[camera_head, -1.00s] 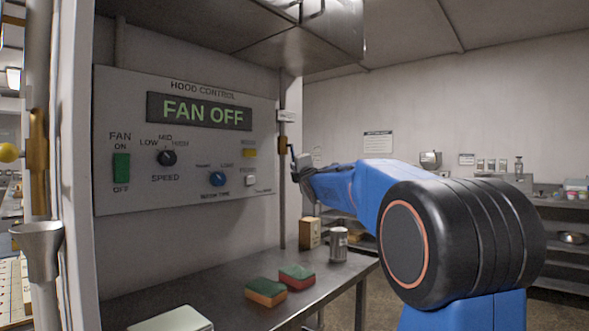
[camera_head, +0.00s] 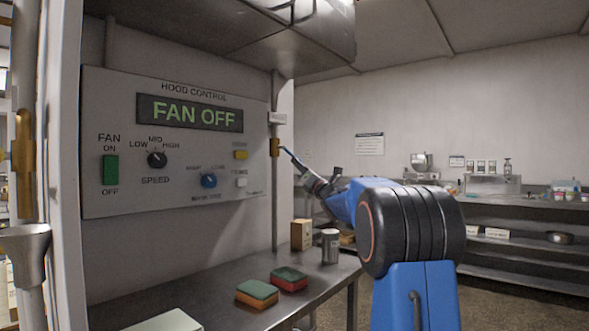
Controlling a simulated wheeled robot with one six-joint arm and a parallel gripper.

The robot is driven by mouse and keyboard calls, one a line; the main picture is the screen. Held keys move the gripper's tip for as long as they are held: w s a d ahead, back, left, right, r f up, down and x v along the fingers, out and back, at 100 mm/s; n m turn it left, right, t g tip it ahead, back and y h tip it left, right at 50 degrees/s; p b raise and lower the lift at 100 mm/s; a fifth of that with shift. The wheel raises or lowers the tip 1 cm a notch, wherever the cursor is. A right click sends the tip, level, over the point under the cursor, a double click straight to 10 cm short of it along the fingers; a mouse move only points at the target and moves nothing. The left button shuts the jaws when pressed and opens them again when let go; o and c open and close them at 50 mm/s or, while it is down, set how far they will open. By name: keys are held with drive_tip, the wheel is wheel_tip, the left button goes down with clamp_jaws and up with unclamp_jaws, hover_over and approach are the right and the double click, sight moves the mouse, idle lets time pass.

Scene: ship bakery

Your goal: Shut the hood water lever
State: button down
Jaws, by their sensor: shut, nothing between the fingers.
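A brass valve (camera_head: 275,147) sits on the thin vertical pipe at the right edge of the hood control panel. A thin blue lever (camera_head: 291,156) sticks out from the valve, slanting down to the right. My gripper (camera_head: 311,178) is shut and empty, just right of and below the lever's end. It is small and dark in this view, so I cannot tell whether its tip touches the lever. A small white plate (camera_head: 277,118) is fixed above the valve; its writing is unreadable.
The hood control panel (camera_head: 170,140) reads "FAN OFF". Below it a steel counter (camera_head: 225,300) holds two sponges (camera_head: 257,293) (camera_head: 289,279), a box (camera_head: 301,234) and a can (camera_head: 330,246). Another brass fitting (camera_head: 23,150) is at far left. Shelves (camera_head: 530,215) stand behind my arm.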

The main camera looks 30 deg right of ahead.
drive_tip(key=shift+w+d+r+n+g+y, duration=0.15)
drive_tip(key=shift+d+r+n+y, duration=0.3)
drive_tip(key=shift+n+y, duration=1)
drive_tip(key=shift+w+d+r+n+g+y, duration=0.1)
drive_tip(key=shift+d+r+n+g+y, duration=0.3)
drive_tip(key=shift+n+y, duration=1.1)
drive_tip(key=shift+w+d+r+n+t+y, duration=0.15)
drive_tip(key=shift+r+n+y, duration=0.6)
drive_tip(key=shift+n, duration=1.3)
drive_tip(key=shift+f, duration=0.15)
